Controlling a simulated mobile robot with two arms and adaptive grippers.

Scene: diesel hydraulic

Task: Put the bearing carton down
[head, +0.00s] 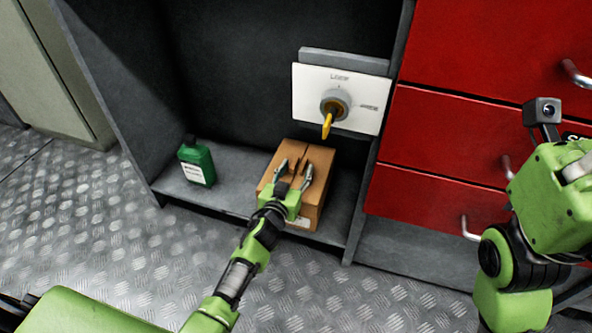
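The bearing carton (317,160) is a brown cardboard box with a dark line along its top. It stands on the grey bottom shelf (235,192) of an open dark cabinet, below a white panel. My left gripper (293,174) is over the carton's top and near side, its two fingers spread apart and pointing away from me. The gripper hides part of the carton. Whether the fingers touch the carton, I cannot tell. My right arm is at the right edge, and its gripper is not in view.
A green bottle (197,163) with a white label stands on the shelf left of the carton. A white panel with a yellow-handled rotary switch (337,99) hangs just above the carton. Red drawers (430,135) with metal handles are at right. The shelf between bottle and carton is clear.

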